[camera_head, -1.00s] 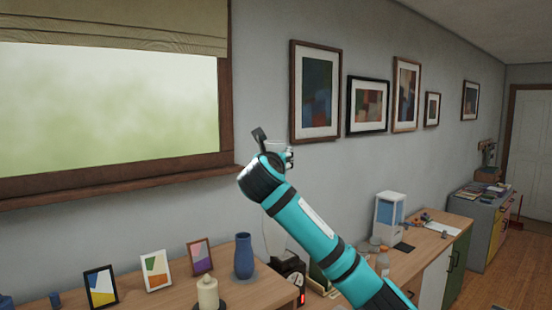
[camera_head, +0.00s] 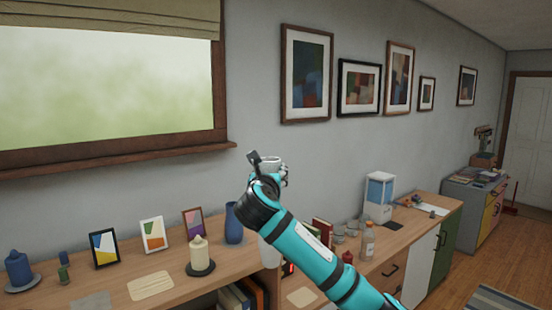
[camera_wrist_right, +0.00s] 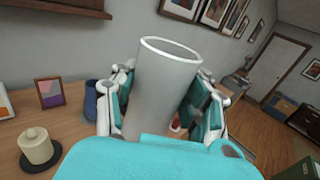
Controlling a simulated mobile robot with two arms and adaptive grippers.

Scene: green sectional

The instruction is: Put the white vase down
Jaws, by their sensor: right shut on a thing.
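My right gripper (camera_head: 268,175) is shut on the white vase (camera_head: 270,161) and holds it upright above the wooden cabinet top. The rim shows beside the fingers in the head view, and my right arm hides much of the body. A pale rounded shape below the arm looks like the vase's lower part. In the right wrist view the vase (camera_wrist_right: 165,85) stands between both fingers, with its open mouth up. I cannot tell whether its base touches anything. My left gripper is not in view.
A blue vase (camera_head: 233,224) stands left of my arm on the cabinet top. A cream candle (camera_head: 199,252) on a dark dish and several picture frames (camera_head: 153,234) stand further left. Jars, a bottle (camera_head: 367,241) and a blue-white box (camera_head: 379,198) are to the right.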

